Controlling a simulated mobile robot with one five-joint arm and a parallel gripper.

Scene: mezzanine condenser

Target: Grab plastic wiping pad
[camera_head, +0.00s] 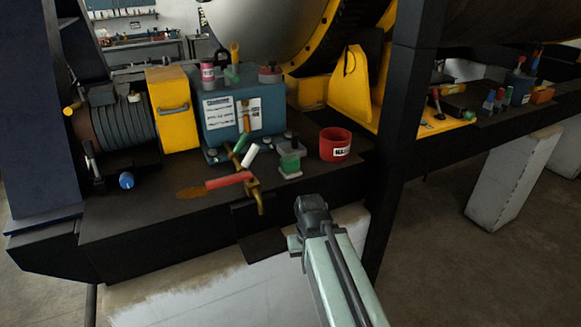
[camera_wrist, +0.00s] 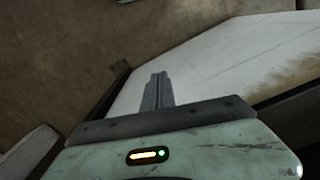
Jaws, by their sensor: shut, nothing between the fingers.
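I cannot tell for sure which thing is the plastic wiping pad. A small block with a green middle, a grey top and a pale base (camera_head: 289,160) stands near the front edge of the dark deck (camera_head: 130,222) in the head view, left of a red tub. A white piece (camera_head: 250,155) and a green piece (camera_head: 242,142) lie just left of it. My gripper (camera_wrist: 158,76) is shut and empty in the wrist view, over a pale block and brown floor. No pad shows there. In the head view my arm ends in front of the deck edge; my fingertips cannot be made out.
The red tub (camera_head: 335,145) stands right of the block. A red-handled tool (camera_head: 229,180) and a brass valve-like piece (camera_head: 256,193) lie at the front edge. A blue box (camera_head: 222,125) stands behind. A dark post (camera_head: 401,110) rises at the right.

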